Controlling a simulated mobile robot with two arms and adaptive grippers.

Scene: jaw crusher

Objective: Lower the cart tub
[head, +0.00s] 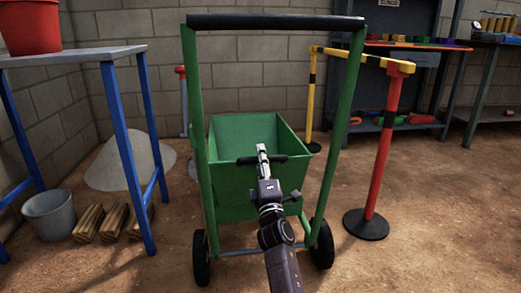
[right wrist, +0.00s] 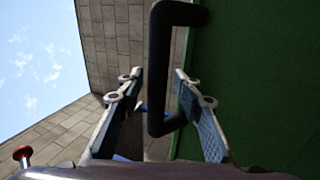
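The green cart stands upright on its wheels in the middle of the head view, with a black push bar (head: 275,22) across its top. Its green tub (head: 235,190) sits between the frame posts, and its open top shows. A black handle (right wrist: 160,75) is on the tub's near side. My right gripper (head: 262,150) is at this handle. In the right wrist view, its two fingers (right wrist: 157,88) are apart, with the handle's bar between them and gaps visible on both sides. The tub's green wall (right wrist: 255,80) is at the right there. My left gripper is not in view.
A blue-legged table (head: 75,55) with a red bucket (head: 30,25) stands at left, above a grey bucket (head: 49,214) and wooden blocks. A red post (head: 383,150) with a yellow-black barrier stands right of the cart. Shelves stand behind. Floor at front right is clear.

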